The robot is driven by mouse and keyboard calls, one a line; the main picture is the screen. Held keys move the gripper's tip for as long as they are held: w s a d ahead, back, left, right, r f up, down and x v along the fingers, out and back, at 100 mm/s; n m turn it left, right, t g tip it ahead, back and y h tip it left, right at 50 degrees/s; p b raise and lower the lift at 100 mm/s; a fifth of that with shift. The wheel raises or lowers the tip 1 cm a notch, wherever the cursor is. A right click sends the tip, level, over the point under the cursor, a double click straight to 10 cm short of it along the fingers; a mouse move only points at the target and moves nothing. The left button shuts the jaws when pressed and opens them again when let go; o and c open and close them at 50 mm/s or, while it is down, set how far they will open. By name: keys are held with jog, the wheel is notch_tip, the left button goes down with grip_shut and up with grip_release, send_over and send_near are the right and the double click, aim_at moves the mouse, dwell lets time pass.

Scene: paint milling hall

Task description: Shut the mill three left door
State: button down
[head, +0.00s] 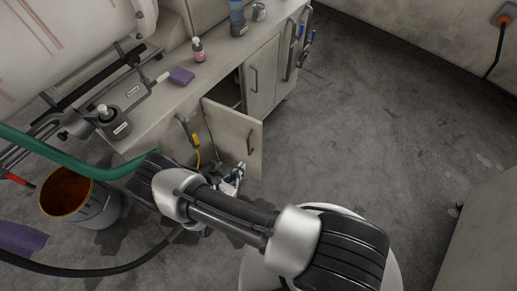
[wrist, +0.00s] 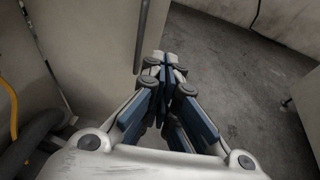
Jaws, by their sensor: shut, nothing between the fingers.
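A pale cabinet door (head: 232,136) under the bench stands swung open, with the dark cabinet opening behind it. A dark bar handle (head: 251,145) is near its free edge. No label saying which mill it belongs to can be read. In the head view my gripper (head: 234,180) shows by the door's lower part.
A bucket (head: 90,208) and green hose (head: 75,158) are at left. A yellow cable (head: 195,148) hangs beside the cabinet.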

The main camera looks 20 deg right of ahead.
jog(key=b, duration=0.4)
send_near(260, 142)
jog(key=x, duration=0.5)
jog(key=shift+s+f, duration=0.15)
jog(key=shift+w+d, duration=0.45)
